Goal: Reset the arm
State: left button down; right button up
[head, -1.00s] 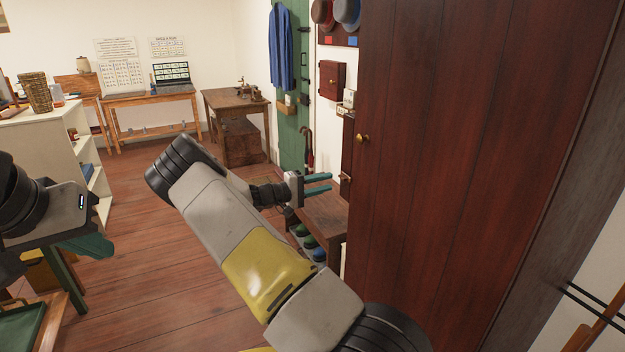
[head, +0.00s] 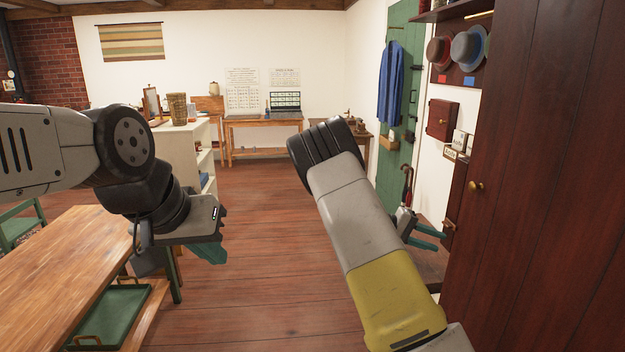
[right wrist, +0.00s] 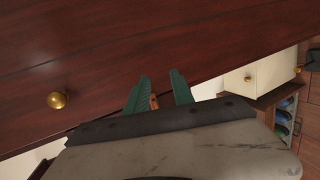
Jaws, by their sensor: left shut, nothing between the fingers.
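My left gripper (head: 212,252) has teal fingers and hangs at the left in the head view, pointing down over the floor beside the wooden table. It is shut and empty. My right gripper (head: 438,239) is partly behind my right forearm in the head view, near the dark red cabinet. Its two teal fingers are apart with nothing between them. In the right wrist view the right gripper (right wrist: 160,80) is open, its fingers in front of the dark red cabinet door.
The dark red cabinet (head: 555,200) with a brass knob stands close at right. A wooden table (head: 60,260), with a green tray (head: 115,312) below its top, is at left. A white shelf (head: 203,140) stands beyond it. The middle floor (head: 265,240) is clear.

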jog(key=s+a+r+t+y, duration=0.2)
jog(key=s+a+r+y, duration=0.3)
jog(key=s, duration=0.4)
jog(key=s+a+r+n+t+y, duration=0.1)
jog(key=s+a+r+t+y, duration=0.2)
jog(key=s+a+r+y, duration=0.3)
jog(key=s+a+r+t+y, duration=0.2)
jog(key=s+a+r+y, duration=0.3)
jog(key=s+a, duration=0.5)
jog(key=s+r, duration=0.1)
jog(key=s, duration=0.2)
jog(key=shift+s+a+r+n, duration=0.2)
jog(key=shift+a+r+n, duration=0.1)
jog(key=shift+a, duration=0.05)
